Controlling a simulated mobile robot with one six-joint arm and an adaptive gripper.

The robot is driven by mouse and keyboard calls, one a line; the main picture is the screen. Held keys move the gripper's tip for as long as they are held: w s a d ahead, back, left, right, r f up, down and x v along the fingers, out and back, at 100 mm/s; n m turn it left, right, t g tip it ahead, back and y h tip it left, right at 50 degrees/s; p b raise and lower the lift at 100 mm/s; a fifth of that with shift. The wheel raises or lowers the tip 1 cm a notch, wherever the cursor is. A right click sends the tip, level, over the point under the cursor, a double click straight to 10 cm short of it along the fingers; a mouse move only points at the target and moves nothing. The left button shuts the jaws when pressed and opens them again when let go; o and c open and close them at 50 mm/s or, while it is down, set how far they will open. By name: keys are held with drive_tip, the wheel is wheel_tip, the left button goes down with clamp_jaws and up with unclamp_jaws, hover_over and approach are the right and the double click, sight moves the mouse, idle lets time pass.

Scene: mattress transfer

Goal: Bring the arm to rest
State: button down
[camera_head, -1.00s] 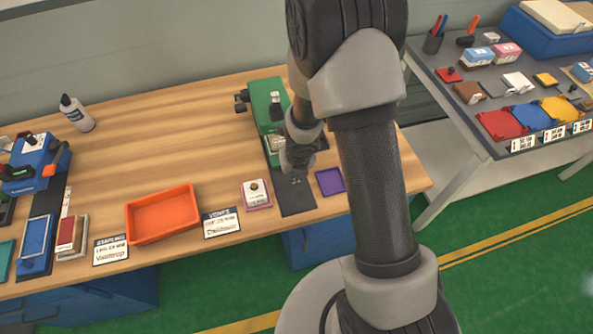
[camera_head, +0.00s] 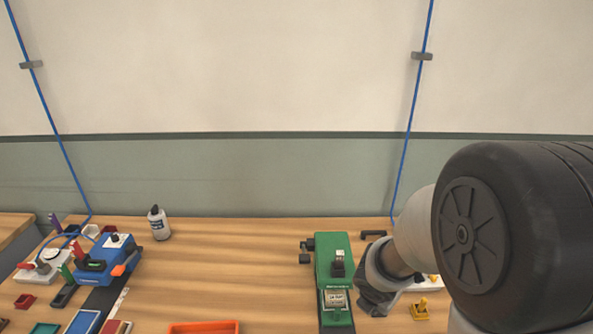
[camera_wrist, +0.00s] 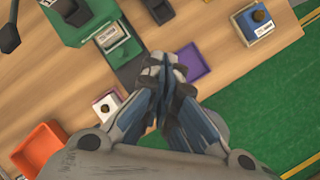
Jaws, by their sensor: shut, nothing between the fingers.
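My gripper (camera_wrist: 166,68) is shut and empty in the wrist view, its fingertips together above the bench. In the head view my arm fills the lower right, and its dark wrist end hangs just right of the green device (camera_head: 334,268). The fingertips cannot be made out there. In the wrist view the green device (camera_wrist: 72,28) lies beyond and left of the fingers. A purple tray (camera_wrist: 190,62) shows just right of the fingertips.
An orange tray (camera_wrist: 40,148) and a white block with a dark knob (camera_wrist: 106,106) lie on the wooden bench (camera_head: 250,270). A blue device (camera_head: 108,260) and a white bottle (camera_head: 158,224) stand at left. Green floor (camera_wrist: 260,105) lies beyond the bench edge.

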drive_tip(key=s+d+r+m+h, duration=0.1)
drive_tip(key=s+d+r+m, duration=0.1)
drive_tip(key=s+r+m, duration=1)
drive_tip(key=s+a+r+m+y+b, duration=0.1)
drive_tip(key=s+a+r+m, duration=0.1)
drive_tip(key=s+m, duration=0.3)
drive_tip(key=s+a+r+m+y, duration=0.2)
drive_tip(key=s+a+m, duration=0.2)
drive_tip(key=m, duration=0.5)
drive_tip(key=shift+s+a+r+b, duration=0.25)
drive_tip(key=shift+s+a+b, duration=0.1)
drive_tip(key=shift+s, duration=0.35)
